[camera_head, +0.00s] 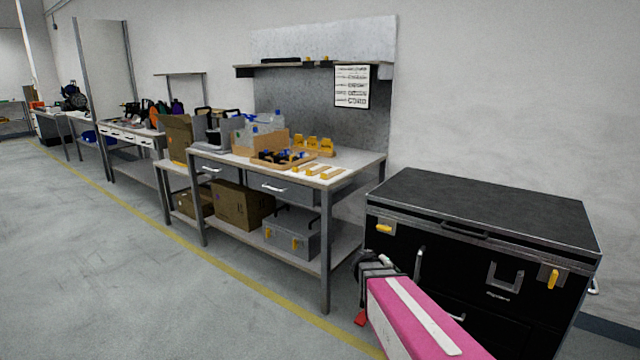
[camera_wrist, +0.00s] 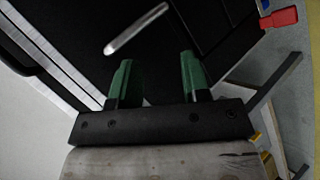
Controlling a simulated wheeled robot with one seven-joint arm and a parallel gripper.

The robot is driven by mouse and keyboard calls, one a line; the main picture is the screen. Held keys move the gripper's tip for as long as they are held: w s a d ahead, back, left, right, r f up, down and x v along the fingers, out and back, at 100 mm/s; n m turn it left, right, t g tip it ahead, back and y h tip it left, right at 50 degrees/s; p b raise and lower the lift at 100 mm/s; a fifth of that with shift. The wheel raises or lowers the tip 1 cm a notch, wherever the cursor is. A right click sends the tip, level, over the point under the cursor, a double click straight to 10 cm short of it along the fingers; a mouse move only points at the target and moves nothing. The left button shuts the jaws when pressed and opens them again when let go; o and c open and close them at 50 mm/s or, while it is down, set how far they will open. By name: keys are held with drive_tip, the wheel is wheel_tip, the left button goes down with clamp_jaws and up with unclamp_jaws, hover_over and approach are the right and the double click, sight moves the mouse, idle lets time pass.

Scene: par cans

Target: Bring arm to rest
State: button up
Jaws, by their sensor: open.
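My gripper (camera_wrist: 157,62) shows in the wrist view with its two green fingers apart and nothing between them. It is in front of the black case (camera_wrist: 205,22), near a silver handle (camera_wrist: 136,29) on the case's front. I cannot tell how close the fingertips are to the case. In the head view, the black case (camera_head: 485,212) stands at the right. My arm reaches in from the bottom right in front of it, and the fingers cannot be made out there.
A workbench (camera_head: 362,158) with bottles, a tray and yellow items stands left of the case. Cardboard boxes (camera_head: 243,205) and a grey toolbox (camera_head: 291,233) sit on its lower shelf. A red piece (camera_head: 360,319) is low beside the case. Floor (camera_head: 110,260) at left is clear.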

drive_tip(key=s+a+f+m+g+y, duration=0.1)
drive_tip(key=s+a+g+y, duration=0.1)
drive_tip(key=s, duration=0.6)
drive_tip(key=s+a+f+m+g+y, duration=0.2)
drive_tip(key=s+a+g+y, duration=0.1)
drive_tip(key=s+a+y, duration=0.2)
drive_tip(key=shift+s+y, duration=1.2)
drive_tip(key=shift+s, duration=0.25)
drive_tip(key=shift+a, duration=0.1)
